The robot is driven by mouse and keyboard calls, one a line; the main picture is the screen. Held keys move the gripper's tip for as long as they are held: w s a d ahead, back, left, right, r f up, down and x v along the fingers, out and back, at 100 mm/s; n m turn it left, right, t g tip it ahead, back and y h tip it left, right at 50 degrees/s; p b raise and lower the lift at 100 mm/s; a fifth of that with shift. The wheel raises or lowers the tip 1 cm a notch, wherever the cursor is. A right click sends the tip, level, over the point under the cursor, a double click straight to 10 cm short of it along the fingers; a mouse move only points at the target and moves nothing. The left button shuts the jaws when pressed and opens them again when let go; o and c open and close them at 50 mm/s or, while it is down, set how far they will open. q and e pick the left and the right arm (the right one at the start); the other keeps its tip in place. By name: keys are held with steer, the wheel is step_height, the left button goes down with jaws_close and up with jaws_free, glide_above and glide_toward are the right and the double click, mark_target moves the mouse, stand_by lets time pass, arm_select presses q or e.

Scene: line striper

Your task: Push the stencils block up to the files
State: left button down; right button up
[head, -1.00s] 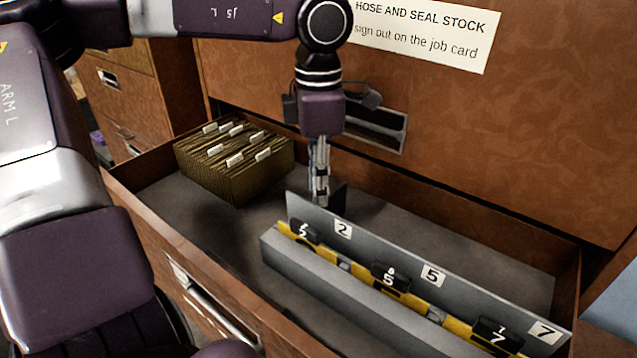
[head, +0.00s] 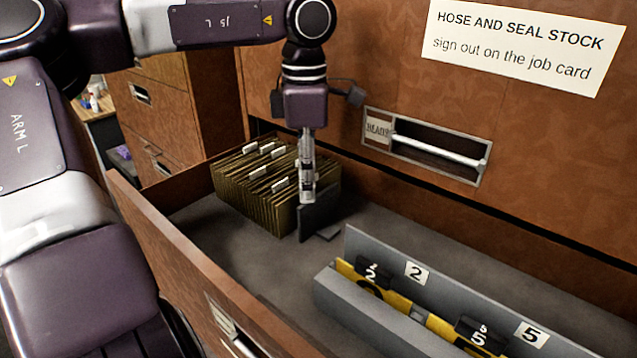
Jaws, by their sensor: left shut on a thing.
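The files (head: 255,195), a tan pack of folders with white tabs, stand at the far left of the open drawer. The stencils block (head: 365,310), a long grey holder with yellow number stencils and black tabs, lies to the right and nearer, with a clear gap of drawer floor between it and the files. My left gripper (head: 307,195) points down by the right end of the files, shut on a dark upright plate (head: 322,212) with a small foot on the floor. The plate stands close to the files; I cannot tell if they touch. My right gripper is not in view.
The drawer's front wall (head: 175,255) runs along the near side. Behind stands the cabinet face with a paper sign (head: 520,45) and a recessed handle (head: 435,150). Bare drawer floor (head: 385,210) lies behind the stencils block.

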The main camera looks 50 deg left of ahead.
arm_select(q)
steer(key=shift+a, duration=0.55)
steer(key=c, duration=2)
jaws_free()
steer(key=shift+s, duration=0.1)
steer(key=shift+o, duration=0.2)
step_height(320, 180, up, 12)
steer(key=shift+a, duration=0.15)
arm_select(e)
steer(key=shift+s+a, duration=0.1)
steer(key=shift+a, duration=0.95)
arm_select(q)
steer(key=shift+f, duration=0.1)
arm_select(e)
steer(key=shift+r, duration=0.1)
